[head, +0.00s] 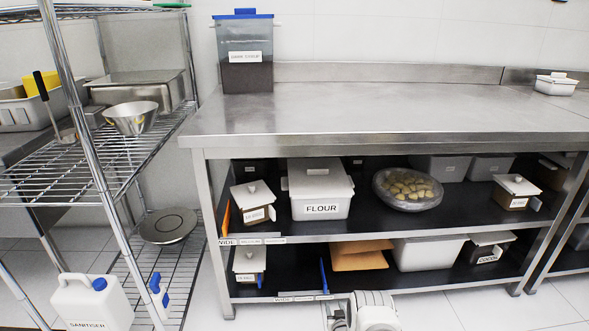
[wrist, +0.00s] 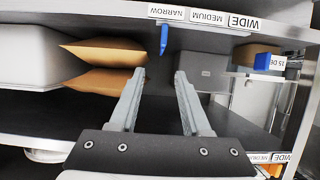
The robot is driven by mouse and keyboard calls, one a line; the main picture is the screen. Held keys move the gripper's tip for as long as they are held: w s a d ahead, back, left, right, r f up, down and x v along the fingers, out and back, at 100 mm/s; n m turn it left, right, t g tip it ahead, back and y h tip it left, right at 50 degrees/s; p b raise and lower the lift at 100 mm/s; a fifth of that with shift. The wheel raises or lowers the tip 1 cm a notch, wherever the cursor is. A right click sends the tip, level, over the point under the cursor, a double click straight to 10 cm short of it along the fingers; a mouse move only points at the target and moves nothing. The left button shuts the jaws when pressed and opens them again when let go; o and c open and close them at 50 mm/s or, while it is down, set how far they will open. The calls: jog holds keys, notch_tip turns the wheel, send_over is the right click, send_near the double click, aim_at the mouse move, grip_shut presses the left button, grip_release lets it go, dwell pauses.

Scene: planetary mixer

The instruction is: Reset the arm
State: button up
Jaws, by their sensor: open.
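My gripper (wrist: 160,76) shows in the wrist view with its two grey fingers spread apart. It is open, with nothing between the fingers. It faces the lower shelf of the steel bench, and the wrist picture looks upside down. A white and grey part of my arm (head: 365,311) shows at the bottom middle of the head view, in front of the lower shelf. The fingertips cannot be made out there.
The steel bench (head: 400,105) has a largely clear top. Its lower shelf holds brown envelopes (head: 361,254), a blue item (head: 323,276) and a white bin (head: 428,252). A FLOUR bin (head: 320,193) sits above. A wire rack (head: 110,165) stands left; floor is free at right.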

jog(key=w+r, duration=0.7)
jog(key=r, duration=0.5)
notch_tip(320, 180, up, 29)
jog(key=s+g, duration=0.2)
jog(key=g, duration=0.1)
jog(key=s+a+r+g, duration=0.2)
jog(key=s+a+r, duration=0.1)
jog(key=s+r, duration=1.55)
jog(key=s+a+r+g, duration=0.1)
jog(key=s+r+g, duration=0.15)
jog(key=s, duration=2.55)
notch_tip(320, 180, up, 28)
jog(key=p, duration=2.9)
notch_tip(320, 180, down, 18)
jog(key=b, duration=1.8)
jog(key=shift+a+f, duration=0.2)
jog(key=shift+f, duration=0.05)
jog(key=shift+s+r, duration=0.1)
